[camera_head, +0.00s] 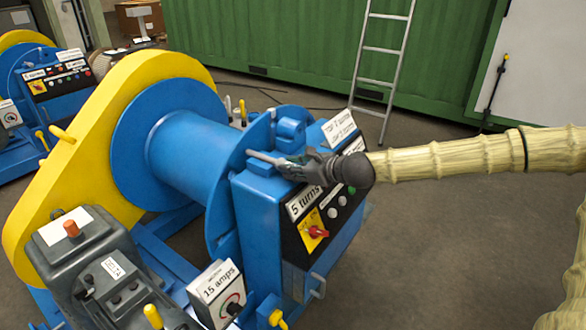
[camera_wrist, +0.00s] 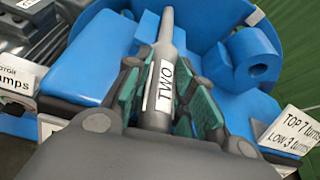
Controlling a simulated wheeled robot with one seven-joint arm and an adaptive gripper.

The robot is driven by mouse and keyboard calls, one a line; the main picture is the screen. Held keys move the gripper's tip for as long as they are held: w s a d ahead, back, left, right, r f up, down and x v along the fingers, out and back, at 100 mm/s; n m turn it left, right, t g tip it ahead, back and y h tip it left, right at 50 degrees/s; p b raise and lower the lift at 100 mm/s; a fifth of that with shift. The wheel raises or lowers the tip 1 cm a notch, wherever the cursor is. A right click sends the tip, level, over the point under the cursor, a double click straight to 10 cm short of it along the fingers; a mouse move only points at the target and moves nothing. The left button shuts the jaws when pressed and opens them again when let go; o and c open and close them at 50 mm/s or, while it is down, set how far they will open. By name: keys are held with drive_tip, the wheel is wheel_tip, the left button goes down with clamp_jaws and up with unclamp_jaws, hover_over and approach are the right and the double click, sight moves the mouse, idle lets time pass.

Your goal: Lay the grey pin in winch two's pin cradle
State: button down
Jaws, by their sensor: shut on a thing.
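The grey pin (camera_wrist: 165,45) has a thin tip and a white label reading TWO. My gripper (camera_wrist: 160,95) is shut on it, with green-padded fingers on both sides. In the head view the pin (camera_head: 262,157) sticks out to the left of my gripper (camera_head: 298,166), above the blue winch housing. The winch (camera_head: 190,147) has a blue drum and a yellow guard. A blue block with a round hole (camera_wrist: 254,62) stands right of the pin in the wrist view; I cannot tell whether it is the pin cradle. Whether the pin touches the blue surface is unclear.
The control panel (camera_head: 325,215) with a red switch faces front below my gripper. A sign about top and low turns (camera_head: 340,128) stands behind it. A grey motor (camera_head: 105,265) and an amps box (camera_head: 217,294) are front left. A ladder (camera_head: 383,65) leans at the back.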

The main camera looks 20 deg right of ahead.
drive_tip(key=shift+f, duration=0.1)
drive_tip(key=c, duration=1.1)
unclamp_jaws()
drive_tip(key=shift+s, duration=0.1)
drive_tip(key=shift+v, duration=5.85)
drive_tip(key=shift+d, duration=0.1)
